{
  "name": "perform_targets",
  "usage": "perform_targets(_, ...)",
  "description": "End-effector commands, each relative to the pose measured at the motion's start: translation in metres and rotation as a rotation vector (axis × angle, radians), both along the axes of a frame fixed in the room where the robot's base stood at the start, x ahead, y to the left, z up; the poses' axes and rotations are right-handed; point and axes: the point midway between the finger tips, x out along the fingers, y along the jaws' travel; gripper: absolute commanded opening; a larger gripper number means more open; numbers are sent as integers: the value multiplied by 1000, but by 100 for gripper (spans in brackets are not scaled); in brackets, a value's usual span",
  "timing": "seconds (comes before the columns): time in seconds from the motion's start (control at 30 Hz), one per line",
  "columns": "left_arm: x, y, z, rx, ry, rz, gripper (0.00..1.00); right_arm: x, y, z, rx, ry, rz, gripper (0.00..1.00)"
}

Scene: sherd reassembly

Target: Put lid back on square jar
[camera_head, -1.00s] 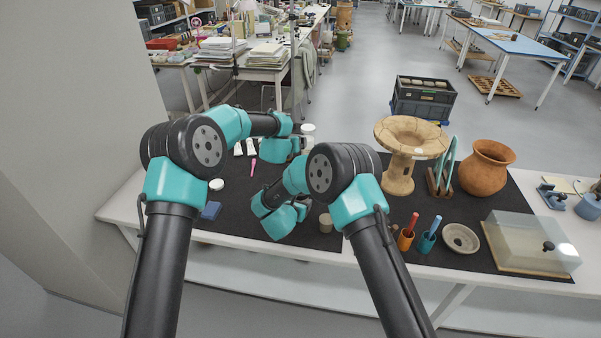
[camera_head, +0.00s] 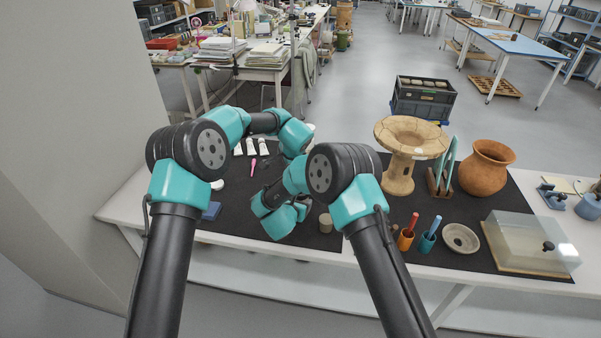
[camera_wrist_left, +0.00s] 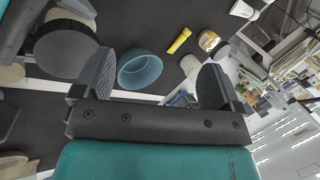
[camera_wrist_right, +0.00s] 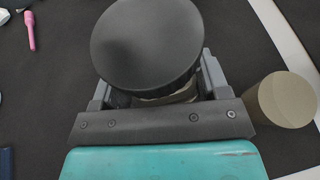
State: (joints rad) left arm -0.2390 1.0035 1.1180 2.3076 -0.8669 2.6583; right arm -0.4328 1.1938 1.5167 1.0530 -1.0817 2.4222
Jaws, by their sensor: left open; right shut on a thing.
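A round black lid (camera_wrist_right: 147,45) shows in the right wrist view, directly in front of my right gripper (camera_wrist_right: 155,84). A pale body shows partly under it, between the fingers; its square shape cannot be made out. My right gripper is shut on this lidded jar. In the left wrist view the dark disc of the lid (camera_wrist_left: 66,48) lies at the upper left, apart from my open, empty left gripper (camera_wrist_left: 155,78). In the head view my arms hide the lid, the jar and the fingertips.
A small beige cylinder (camera_wrist_right: 287,99) stands close right of my right gripper. A blue bowl (camera_wrist_left: 140,70) and a yellow tube (camera_wrist_left: 180,40) show in the left wrist view. A cracked pedestal vessel (camera_head: 398,175), an orange pot (camera_head: 487,168) and a clear box (camera_head: 530,240) stand farther right.

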Motion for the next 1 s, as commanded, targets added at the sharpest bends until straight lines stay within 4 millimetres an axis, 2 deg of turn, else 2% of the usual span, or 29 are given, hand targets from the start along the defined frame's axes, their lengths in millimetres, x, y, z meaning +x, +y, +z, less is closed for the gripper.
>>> perform_targets(0.2, -31, -21, 1, -181, 183, 314, 90, 0, 0, 1, 0, -2, 0, 3)
perform_targets(0.4, -52, -39, 8, -282, 317, 507, 90, 1, 0, 1, 0, -2, 0, 3)
perform_targets(0.57, -57, -44, 11, -309, 358, 560, 90, 0, 0, 1, 0, -2, 0, 3)
perform_targets(1.0, -57, -44, 7, -308, 359, 561, 90, 0, 0, 1, 0, -2, 0, 3)
